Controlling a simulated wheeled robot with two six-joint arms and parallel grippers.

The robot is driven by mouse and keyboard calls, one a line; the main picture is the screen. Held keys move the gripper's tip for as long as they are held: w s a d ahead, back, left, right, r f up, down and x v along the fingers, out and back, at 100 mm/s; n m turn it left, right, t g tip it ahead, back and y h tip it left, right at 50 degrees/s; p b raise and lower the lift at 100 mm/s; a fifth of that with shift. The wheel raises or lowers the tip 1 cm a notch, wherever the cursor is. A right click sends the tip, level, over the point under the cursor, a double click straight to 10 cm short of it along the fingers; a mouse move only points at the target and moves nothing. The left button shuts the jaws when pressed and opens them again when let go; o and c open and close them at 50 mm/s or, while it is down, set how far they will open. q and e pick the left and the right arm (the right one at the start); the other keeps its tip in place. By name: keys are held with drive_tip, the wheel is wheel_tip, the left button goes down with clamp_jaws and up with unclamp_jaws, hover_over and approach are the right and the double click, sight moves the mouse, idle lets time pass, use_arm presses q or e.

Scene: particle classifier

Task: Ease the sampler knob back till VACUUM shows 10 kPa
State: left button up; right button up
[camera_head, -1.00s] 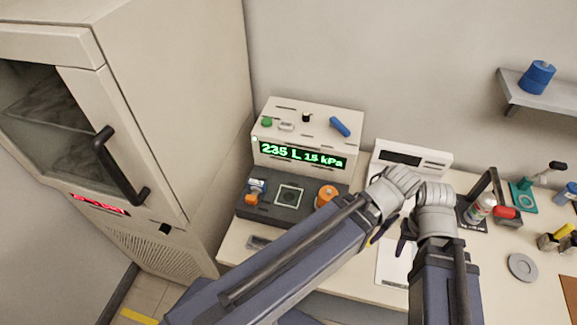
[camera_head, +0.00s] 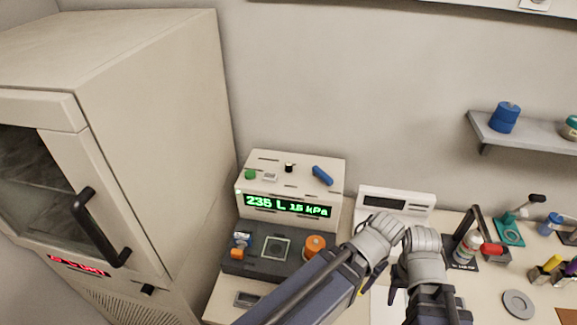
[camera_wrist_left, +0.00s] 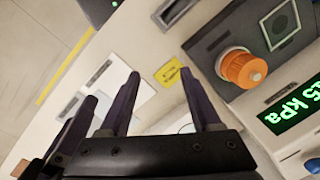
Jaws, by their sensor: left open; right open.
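The sampler (camera_head: 300,180) is a pale box with a dark front deck. Its green display (camera_head: 287,205) reads 235 L and 15 kPa. An orange knob (camera_head: 314,244) stands on the deck's right side; it also shows in the left wrist view (camera_wrist_left: 242,68). A small black knob (camera_head: 289,166) is on the sampler's top. My left gripper (camera_wrist_left: 160,72) is open and empty, apart from the orange knob, which is to its right in the wrist view. My right gripper (camera_head: 393,287) is beside the left wrist, over the table; its fingers are mostly hidden by the arms.
A tall cabinet (camera_head: 165,130) with a black handle stands at the left. A pale device with a dark screen (camera_head: 384,201) is behind my wrists. A bottle in a stand (camera_head: 466,248), a grey disc (camera_head: 518,303) and small tools lie at the right, below a wall shelf (camera_head: 530,135).

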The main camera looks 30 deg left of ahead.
idle(0.3)
use_arm(q)
drive_tip(key=shift+h, duration=0.5)
drive_tip(key=w+a+r+p, duration=0.3)
drive_tip(key=w+a, duration=0.4)
drive_tip(key=w+a+r+p, duration=0.4)
drive_tip(key=w+a, duration=0.4)
drive_tip(key=w+a+r+p, duration=0.4)
drive_tip(key=w+a, duration=0.4)
drive_tip(key=shift+w+r, duration=0.1)
drive_tip(key=shift+w, duration=0.05)
wheel_tip(320, 180, up, 2)
drive_tip(key=p, duration=0.3)
hover_over(289, 164)
drive_tip(key=shift+w+r, duration=0.1)
drive_tip(key=shift+r, duration=0.1)
drive_tip(key=shift+a, duration=0.15)
wheel_tip(289, 164, down, 8)
drive_tip(key=b, duration=0.8)
drive_tip(key=shift+r, duration=0.1)
clamp_jaws()
